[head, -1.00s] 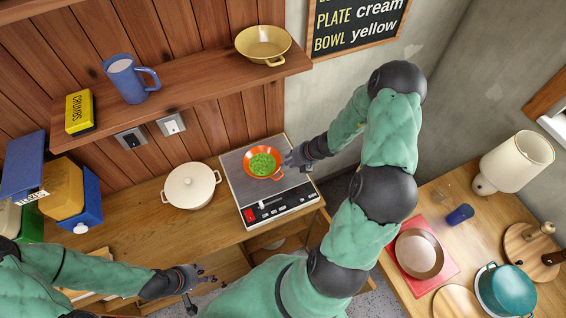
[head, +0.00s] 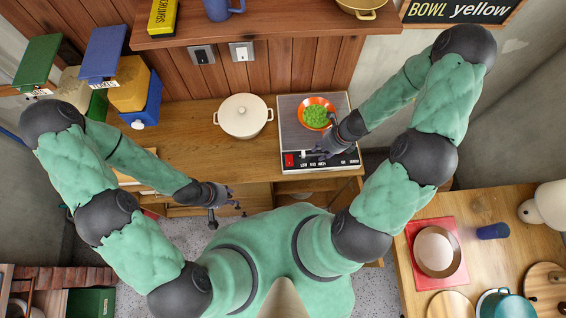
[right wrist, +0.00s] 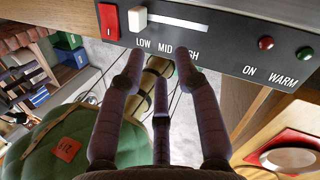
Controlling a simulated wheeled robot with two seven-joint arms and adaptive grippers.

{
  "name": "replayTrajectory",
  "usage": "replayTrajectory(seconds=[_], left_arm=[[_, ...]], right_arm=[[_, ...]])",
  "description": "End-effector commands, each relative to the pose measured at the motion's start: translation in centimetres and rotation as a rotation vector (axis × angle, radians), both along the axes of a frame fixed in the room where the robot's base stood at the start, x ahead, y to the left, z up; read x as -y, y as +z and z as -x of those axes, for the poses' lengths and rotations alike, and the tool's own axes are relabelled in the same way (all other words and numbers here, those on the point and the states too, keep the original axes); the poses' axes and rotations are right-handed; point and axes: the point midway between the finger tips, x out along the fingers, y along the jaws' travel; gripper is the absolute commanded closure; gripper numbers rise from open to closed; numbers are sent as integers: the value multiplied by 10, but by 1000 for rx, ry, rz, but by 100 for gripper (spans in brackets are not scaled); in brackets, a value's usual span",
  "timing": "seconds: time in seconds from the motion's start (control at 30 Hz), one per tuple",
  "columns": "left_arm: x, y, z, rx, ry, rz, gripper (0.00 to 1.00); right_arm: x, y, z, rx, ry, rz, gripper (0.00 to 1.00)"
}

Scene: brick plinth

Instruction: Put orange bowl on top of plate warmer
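The orange bowl (head: 331,102), filled with green pieces, sits upright on the grey top of the plate warmer (head: 287,128). The warmer's front panel also shows in the right wrist view (right wrist: 230,52), with a red switch, a white slider near LOW and two lamps. My right gripper (head: 325,150) is over the warmer's front edge, just in front of the bowl. In the right wrist view its fingers (right wrist: 158,80) are spread and empty, close to the panel below the slider scale. My left gripper (head: 228,203) is open and empty in front of the counter.
A lidded cream pot (head: 243,117) stands on the counter left of the warmer. A shelf (head: 270,27) runs above. Colored bins (head: 130,85) stand at the left. A side table (head: 480,258) at the right holds a red mat, plate and teal pot. Bare counter lies left of the pot.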

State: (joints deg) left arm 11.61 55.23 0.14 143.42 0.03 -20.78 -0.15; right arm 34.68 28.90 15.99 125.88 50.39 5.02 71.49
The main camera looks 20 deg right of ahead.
Motion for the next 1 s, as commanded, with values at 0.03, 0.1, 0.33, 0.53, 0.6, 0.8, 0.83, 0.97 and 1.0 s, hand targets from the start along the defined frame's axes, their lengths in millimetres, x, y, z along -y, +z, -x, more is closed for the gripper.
replayTrajectory(seconds=[0.03, 0.1, 0.33, 0.53, 0.6, 0.8, 0.83, 0.97, 1.0], left_arm=[[0, 0, 0, 0, 0, 0, 60], [0, 0, 0, 0, 0, 0, 60], [0, 0, 0, 0, 0, 0, 60], [0, 0, 0, 0, 0, 0, 60], [0, 0, 0, 0, 0, 0, 60], [0, 0, 0, 0, 0, 0, 60], [0, 0, 0, 0, 0, 0, 60], [0, 0, 0, 0, 0, 0, 60], [0, 0, 0, 0, 0, 0, 60]], right_arm=[[-19, -8, 8, 35, 222, 30, 67], [-37, -16, 16, 101, 536, 72, 67], [-100, -35, 36, 400, 1534, 154, 67], [-147, -39, 48, 679, 2151, 185, 67], [-157, -39, 51, 748, 2272, 191, 67], [-167, -39, 54, 822, 2392, 200, 67], [-167, -39, 54, 822, 2392, 200, 67], [-167, -39, 54, 819, 2388, 200, 67], [-167, -39, 54, 819, 2388, 200, 67]])
